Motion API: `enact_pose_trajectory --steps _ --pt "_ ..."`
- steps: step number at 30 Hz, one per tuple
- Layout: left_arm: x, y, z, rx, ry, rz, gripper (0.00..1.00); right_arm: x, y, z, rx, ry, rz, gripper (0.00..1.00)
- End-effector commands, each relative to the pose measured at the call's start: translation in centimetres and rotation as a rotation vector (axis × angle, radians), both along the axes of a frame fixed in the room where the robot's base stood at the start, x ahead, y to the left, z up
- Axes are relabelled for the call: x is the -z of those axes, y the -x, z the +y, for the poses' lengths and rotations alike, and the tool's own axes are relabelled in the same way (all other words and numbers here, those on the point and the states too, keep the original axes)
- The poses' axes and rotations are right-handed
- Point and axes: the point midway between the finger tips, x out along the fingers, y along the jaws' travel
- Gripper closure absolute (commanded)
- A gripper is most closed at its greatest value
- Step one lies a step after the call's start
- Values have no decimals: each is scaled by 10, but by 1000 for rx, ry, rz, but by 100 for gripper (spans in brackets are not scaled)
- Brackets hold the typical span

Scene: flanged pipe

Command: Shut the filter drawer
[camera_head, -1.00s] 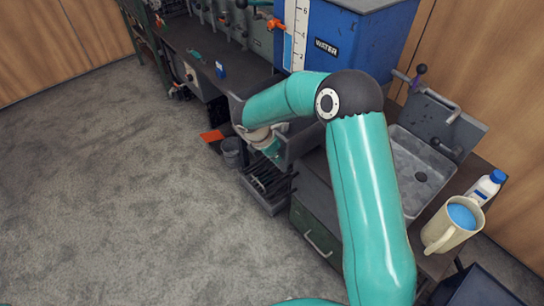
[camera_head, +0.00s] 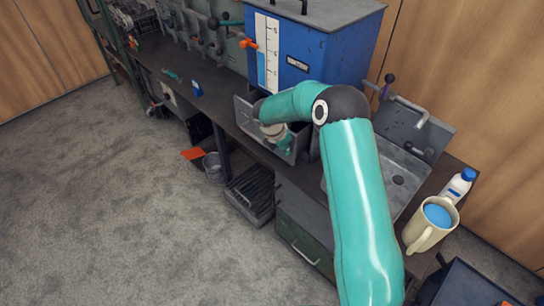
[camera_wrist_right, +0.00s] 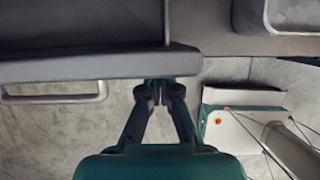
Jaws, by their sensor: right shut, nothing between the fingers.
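The filter drawer (camera_head: 252,118) is a grey drawer below the blue water tank in the head view. Its front stands a little out from the bench edge. In the right wrist view its front rim (camera_wrist_right: 100,66) crosses the upper left, with a bar handle (camera_wrist_right: 55,93) on the near side. My right gripper (camera_wrist_right: 160,88) is shut and empty, with its fingertips at the right part of the drawer front; the rim hides the exact contact. In the head view my right arm covers part of the drawer. My left gripper is not in view.
The water tank (camera_head: 335,40) stands on the bench. A sink (camera_head: 398,175), a mug (camera_head: 430,225) and a bottle (camera_head: 458,187) are to the right. Below are a slatted crate (camera_head: 250,190), a bucket (camera_head: 213,166) and a green drawer (camera_head: 303,232). The left floor is clear.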

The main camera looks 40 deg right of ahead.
Motion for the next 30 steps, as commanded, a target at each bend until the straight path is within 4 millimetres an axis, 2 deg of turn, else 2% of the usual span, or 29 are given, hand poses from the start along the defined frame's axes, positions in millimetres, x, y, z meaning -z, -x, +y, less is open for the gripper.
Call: enact_pose_trajectory --steps 4,12,23,26,30 --pt "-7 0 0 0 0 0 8 -1 -1 -21 2 0 0 100" --pt "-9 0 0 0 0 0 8 0 -2 -32 0 -1 0 100" --pt "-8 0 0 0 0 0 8 1 -2 -31 -1 -1 0 100" --pt "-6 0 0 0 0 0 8 1 -3 -26 -3 -2 0 100" --pt "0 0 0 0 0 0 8 3 -3 -9 -7 -1 1 100"
